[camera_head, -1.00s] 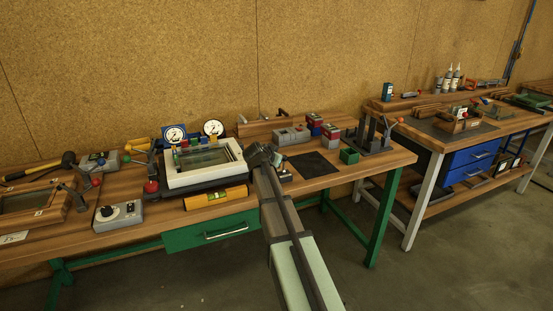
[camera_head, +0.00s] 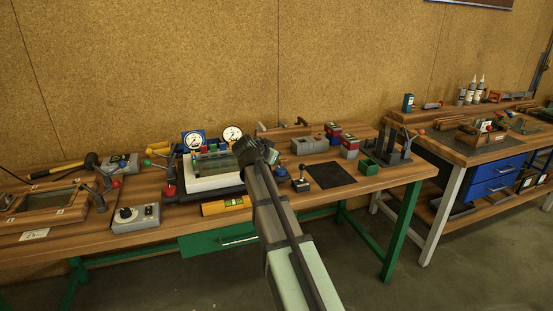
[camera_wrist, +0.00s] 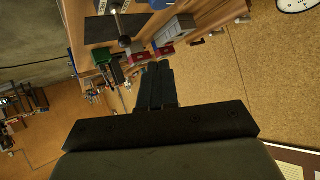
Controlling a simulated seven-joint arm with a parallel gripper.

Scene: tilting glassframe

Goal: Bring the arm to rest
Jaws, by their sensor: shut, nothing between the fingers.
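My arm reaches up from the bottom of the head view, with my gripper (camera_head: 256,150) above the front of the bench, in front of the right end of the white-framed glass fixture (camera_head: 215,184). In the wrist view my gripper (camera_wrist: 156,70) shows its two dark fingers together, with nothing between them. The fingers point over the bench towards the cork wall. My gripper looks apart from the bench top. The arm hides part of the fixture's right side in the head view.
The wooden bench (camera_head: 160,182) holds a yellow level (camera_head: 226,206), a grey control box (camera_head: 136,217), a joystick (camera_head: 300,180), a dark mat (camera_head: 330,175), a green box (camera_head: 370,167) and two gauges. A second bench (camera_head: 470,148) stands at right. Open floor lies in front.

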